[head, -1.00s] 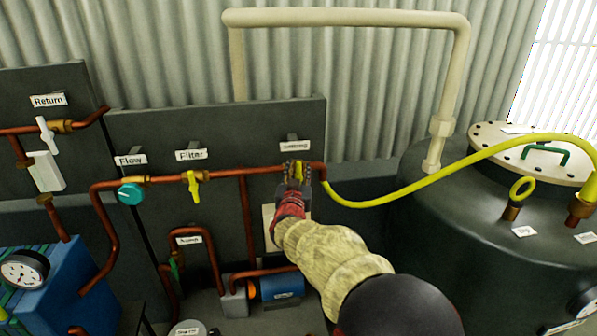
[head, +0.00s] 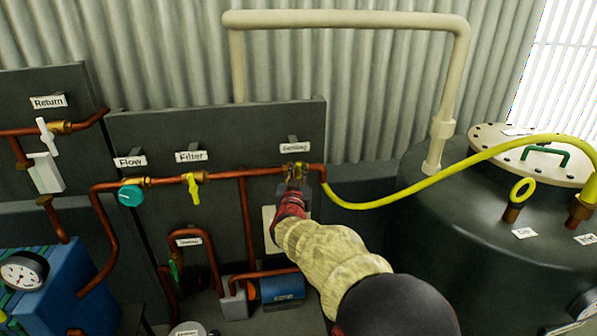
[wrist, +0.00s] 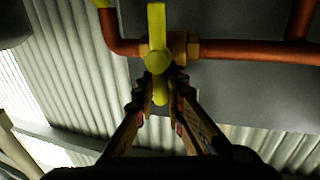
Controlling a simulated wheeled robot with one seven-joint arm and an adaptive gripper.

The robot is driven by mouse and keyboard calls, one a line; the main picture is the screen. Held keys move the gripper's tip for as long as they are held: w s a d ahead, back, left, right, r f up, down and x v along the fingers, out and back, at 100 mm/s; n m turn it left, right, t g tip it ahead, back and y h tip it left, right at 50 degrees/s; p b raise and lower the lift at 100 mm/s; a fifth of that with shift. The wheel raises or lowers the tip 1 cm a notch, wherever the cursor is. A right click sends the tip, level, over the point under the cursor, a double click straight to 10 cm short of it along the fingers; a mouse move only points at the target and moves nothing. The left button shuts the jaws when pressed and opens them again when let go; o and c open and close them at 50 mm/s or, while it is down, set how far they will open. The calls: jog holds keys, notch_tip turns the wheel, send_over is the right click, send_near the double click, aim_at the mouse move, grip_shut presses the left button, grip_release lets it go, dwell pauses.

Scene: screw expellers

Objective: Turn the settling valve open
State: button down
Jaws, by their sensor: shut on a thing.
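The settling valve has a yellow handle (wrist: 157,25) on a brass body (wrist: 180,46) in the copper pipe. In the wrist view the handle stands across the pipe, nearly at right angles to it. My gripper (wrist: 162,88) is shut on one end of this handle, with a finger on either side of it. In the head view my gripper (head: 293,183) is at the valve under the settling label (head: 295,147), and covers most of the handle.
The filter valve (head: 193,188) with its yellow handle and the teal flow knob (head: 131,194) sit left on the same pipe. A yellow hose (head: 420,187) runs right to the dark tank (head: 450,235). A blue motor (head: 282,288) lies below my gripper.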

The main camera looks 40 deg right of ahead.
jog(key=shift+n, duration=0.3)
jog(key=shift+w+a+f+n+t+y+b, duration=0.4)
jog(key=shift+n+t+b, duration=0.95)
jog(key=shift+n, duration=2.05)
jog(key=shift+w+a+f+n+t+y+b, duration=0.2)
jog(key=shift+a+f+n+t+b, duration=0.45)
jog(key=shift+n+b, duration=2.1)
jog(key=shift+w+a+f+n+t+y+b, duration=0.35)
jog(key=shift+f+n+t+b, duration=0.6)
jog(key=shift+n, duration=3.1)
jog(key=shift+s+r+y, duration=0.15)
jog(key=shift+r+y, duration=0.1)
jog(key=shift+r, duration=0.05)
jog(key=c, duration=2)
grip_release()
jog(key=shift+o, duration=0.6)
jog(key=shift+r, duration=0.1)
jog(key=shift+s, duration=0.1)
